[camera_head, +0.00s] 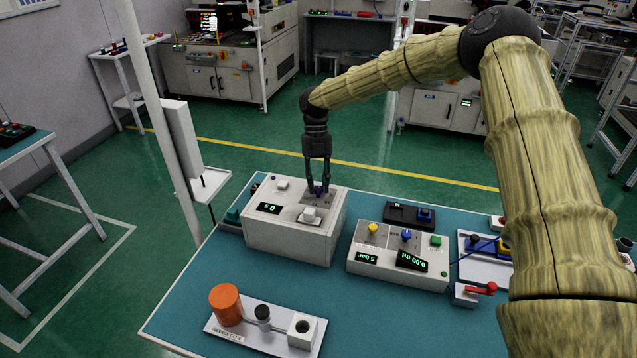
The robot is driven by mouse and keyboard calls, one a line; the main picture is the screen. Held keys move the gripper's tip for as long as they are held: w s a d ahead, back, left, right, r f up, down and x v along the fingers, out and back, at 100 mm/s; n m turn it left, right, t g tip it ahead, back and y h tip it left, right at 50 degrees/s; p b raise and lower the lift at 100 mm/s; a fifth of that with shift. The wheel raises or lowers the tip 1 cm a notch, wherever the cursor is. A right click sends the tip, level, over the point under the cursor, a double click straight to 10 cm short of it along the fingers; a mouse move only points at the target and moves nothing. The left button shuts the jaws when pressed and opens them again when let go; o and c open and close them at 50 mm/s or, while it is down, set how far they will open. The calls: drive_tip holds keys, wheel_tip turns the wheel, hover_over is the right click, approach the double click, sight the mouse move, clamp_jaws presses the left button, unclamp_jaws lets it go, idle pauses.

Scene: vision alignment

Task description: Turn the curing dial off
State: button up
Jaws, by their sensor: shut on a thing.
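The white box (293,237) stands on the teal table (230,297) and has a grey panel on its top. The curing dial (318,190), a small dark blue knob, shows on that panel between my fingertips. My gripper (319,192) points straight down and is shut on the dial. The fingers hide part of the dial, so its angle cannot be told. A small display (269,208) on the box reads what looks like 0 s, upside down from here. A white block (309,215) sits in front of the dial.
A dosing unit (400,258) with yellow, blue and green knobs stands right of the box. A white plate with an orange cylinder (226,304) lies at front left. A white post (158,110) rises behind the table's left side.

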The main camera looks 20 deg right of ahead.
idle(0.4)
drive_tip(key=o, duration=1.1)
drive_tip(key=shift+d, duration=0.1)
drive_tip(key=shift+c, duration=0.2)
drive_tip(key=v, duration=1.2)
